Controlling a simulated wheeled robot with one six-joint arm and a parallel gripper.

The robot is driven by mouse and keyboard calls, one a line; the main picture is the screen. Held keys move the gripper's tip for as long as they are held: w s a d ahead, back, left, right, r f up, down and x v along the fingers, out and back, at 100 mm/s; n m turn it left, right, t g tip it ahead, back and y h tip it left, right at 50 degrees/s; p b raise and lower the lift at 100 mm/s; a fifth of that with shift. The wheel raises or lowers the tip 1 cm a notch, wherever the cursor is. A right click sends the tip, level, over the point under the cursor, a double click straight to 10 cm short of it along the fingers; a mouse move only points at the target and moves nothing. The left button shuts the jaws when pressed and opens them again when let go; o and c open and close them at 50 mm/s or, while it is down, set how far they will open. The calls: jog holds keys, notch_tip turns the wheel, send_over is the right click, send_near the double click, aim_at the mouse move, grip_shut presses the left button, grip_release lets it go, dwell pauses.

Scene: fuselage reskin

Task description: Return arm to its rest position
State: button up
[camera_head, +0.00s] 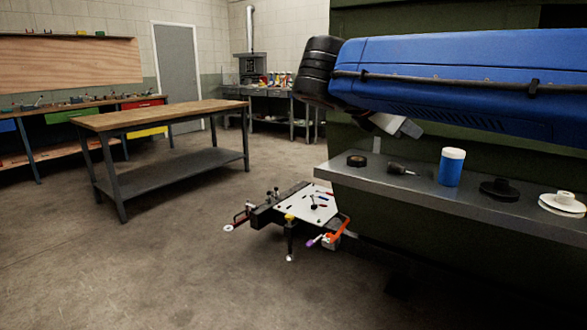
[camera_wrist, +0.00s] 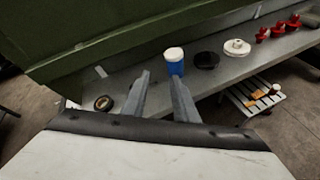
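My blue arm (camera_head: 460,78) reaches across the upper right of the head view, with a black joint (camera_head: 318,72) at its left end. The grey gripper end (camera_head: 392,124) shows partly below the arm, above the shelf; its fingertips are not clear there. In the wrist view my gripper (camera_wrist: 159,77) has its two grey fingers apart, with nothing seen between them. The fingers point towards the shelf and the green wall. The arm hides part of the green wall behind it.
A metal shelf (camera_head: 455,196) holds a blue-and-white container (camera_head: 452,167), black ring (camera_head: 356,160), dark tool (camera_head: 398,169), black spool (camera_head: 499,190) and white spool (camera_head: 562,204). A tool cart (camera_head: 300,207) stands left of it. A wooden-topped table (camera_head: 165,114) is farther left. Floor between is open.

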jog(key=s+d+f+m+g+y, duration=0.2)
jog(key=s+d+f+m, duration=0.25)
jog(key=f, duration=0.45)
jog(key=s+d+f+m+g+y, duration=0.1)
jog(key=s+d+f+m+y, duration=0.25)
jog(key=s+f, duration=0.4)
jog(key=s+a+f+m+y, duration=0.1)
jog(key=s+f+m+y, duration=0.1)
jog(key=s+f+m, duration=0.3)
jog(key=s+a+f+m+y, duration=0.1)
jog(key=s+f+m+y, duration=0.2)
jog(key=f, duration=1)
jog(key=s+m, duration=0.2)
jog(key=m, duration=0.3)
jog(key=shift+s+f, duration=0.3)
jog(key=shift+f, duration=0.1)
jog(key=shift+c, duration=0.4)
